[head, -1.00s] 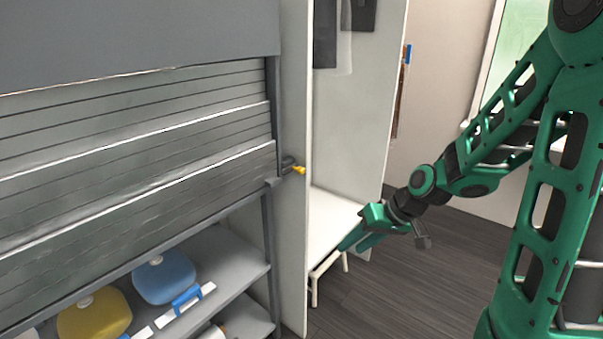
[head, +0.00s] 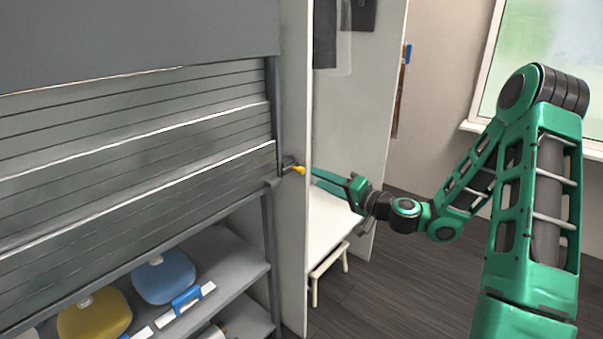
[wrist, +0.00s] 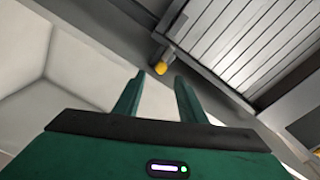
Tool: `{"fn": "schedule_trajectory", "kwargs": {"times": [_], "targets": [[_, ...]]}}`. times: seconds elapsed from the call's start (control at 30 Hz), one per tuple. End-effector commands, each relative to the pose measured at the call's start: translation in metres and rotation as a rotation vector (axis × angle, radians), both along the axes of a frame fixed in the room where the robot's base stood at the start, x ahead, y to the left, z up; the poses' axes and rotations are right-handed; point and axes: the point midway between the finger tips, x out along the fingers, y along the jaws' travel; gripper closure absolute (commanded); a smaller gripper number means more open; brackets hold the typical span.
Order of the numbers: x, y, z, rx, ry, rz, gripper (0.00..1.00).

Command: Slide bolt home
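The bolt (head: 288,164) is a dark grey cylinder with a yellow knob (head: 299,170), at the right edge of the grey slatted shutter (head: 140,150). My gripper (head: 318,178) is just to the right of the knob in the head view, its green fingers pointing left toward it. In the wrist view the knob (wrist: 160,68) shows just past the tips of my gripper (wrist: 155,80), in line with the gap between them. The two fingers are apart with nothing between them. I cannot tell the exact distance from the fingertips to the knob.
A pale upright panel (head: 294,80) stands right beside the bolt. A white bench (head: 335,232) is below my gripper. Shelves (head: 235,250) under the shutter hold a blue item (head: 163,280) and a yellow item (head: 95,317). Open floor (head: 390,285) lies to the right.

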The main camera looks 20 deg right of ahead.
Motion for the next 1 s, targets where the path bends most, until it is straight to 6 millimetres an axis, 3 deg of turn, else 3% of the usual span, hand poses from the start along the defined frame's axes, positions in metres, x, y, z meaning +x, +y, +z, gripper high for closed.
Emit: {"fn": "schedule_trajectory", "kwargs": {"times": [0.5,0.97,1.0], "targets": [[0.069,0.045,0.000,-0.003,-0.001,0.004,0.63],[0.078,0.050,0.000,-0.002,0.000,0.003,0.63],[0.078,0.050,0.000,-0.002,0.000,0.003,0.73]]}}
